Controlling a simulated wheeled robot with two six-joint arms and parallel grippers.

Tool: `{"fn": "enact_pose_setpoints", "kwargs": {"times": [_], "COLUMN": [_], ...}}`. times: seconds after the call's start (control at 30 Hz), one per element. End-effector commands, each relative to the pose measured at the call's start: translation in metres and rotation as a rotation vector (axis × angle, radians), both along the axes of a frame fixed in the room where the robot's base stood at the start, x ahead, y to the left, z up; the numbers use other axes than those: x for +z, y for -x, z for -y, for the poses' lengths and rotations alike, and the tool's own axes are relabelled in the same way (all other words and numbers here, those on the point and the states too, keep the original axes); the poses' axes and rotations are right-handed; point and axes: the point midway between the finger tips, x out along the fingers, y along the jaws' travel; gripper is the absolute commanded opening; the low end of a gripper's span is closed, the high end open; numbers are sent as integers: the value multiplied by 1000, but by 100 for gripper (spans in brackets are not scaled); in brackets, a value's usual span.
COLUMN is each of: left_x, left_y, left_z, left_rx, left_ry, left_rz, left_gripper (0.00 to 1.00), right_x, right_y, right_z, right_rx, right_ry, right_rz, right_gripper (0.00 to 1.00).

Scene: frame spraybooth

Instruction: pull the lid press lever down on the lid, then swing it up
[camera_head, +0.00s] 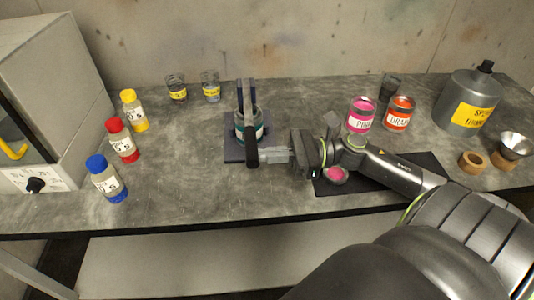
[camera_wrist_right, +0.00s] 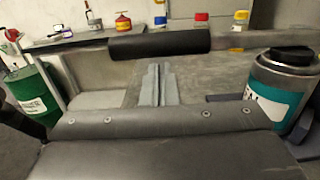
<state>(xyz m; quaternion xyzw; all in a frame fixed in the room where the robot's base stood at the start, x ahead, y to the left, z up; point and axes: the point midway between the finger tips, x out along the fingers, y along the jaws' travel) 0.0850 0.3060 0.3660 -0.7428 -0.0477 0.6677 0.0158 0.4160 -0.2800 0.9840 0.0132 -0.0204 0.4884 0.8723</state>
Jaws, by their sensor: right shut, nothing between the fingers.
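The lid press stands on a dark base plate (camera_head: 234,155) in the middle of the table in the head view. A teal-labelled can (camera_head: 263,131) sits between its dark posts; it also shows at the right of the right wrist view (camera_wrist_right: 277,100), with a dark lid (camera_wrist_right: 291,56) on top. The black lever (camera_head: 252,152) runs in front of the can toward the table's front edge. In the right wrist view its bar (camera_wrist_right: 158,41) lies across, just beyond the fingertips. My right gripper (camera_head: 266,155) is shut and empty, right beside the lever; contact is unclear. My left gripper is out of view.
Bottles with yellow (camera_head: 133,112), red (camera_head: 122,142) and blue (camera_head: 105,181) caps stand left. Pink (camera_head: 361,115) and orange (camera_head: 399,114) cans and a grey jug (camera_head: 467,102) stand right. A dark mat (camera_head: 425,165) lies under my right arm. Table left of the press is clear.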

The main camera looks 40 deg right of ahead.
Motion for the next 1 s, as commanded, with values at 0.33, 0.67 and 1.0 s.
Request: {"fn": "enact_pose_setpoints", "kwargs": {"times": [0.33,0.67,1.0], "left_x": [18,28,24], "left_y": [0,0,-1], "left_z": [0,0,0], "left_rx": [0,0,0], "left_ry": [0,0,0], "left_rz": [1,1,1], "left_gripper": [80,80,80], "right_x": [21,35,33], "right_y": [1,1,-1], "right_z": [0,0,0], "right_rx": [0,0,2], "right_ry": [0,-1,0], "right_rz": [0,1,1], "right_gripper": [0,0,0]}}
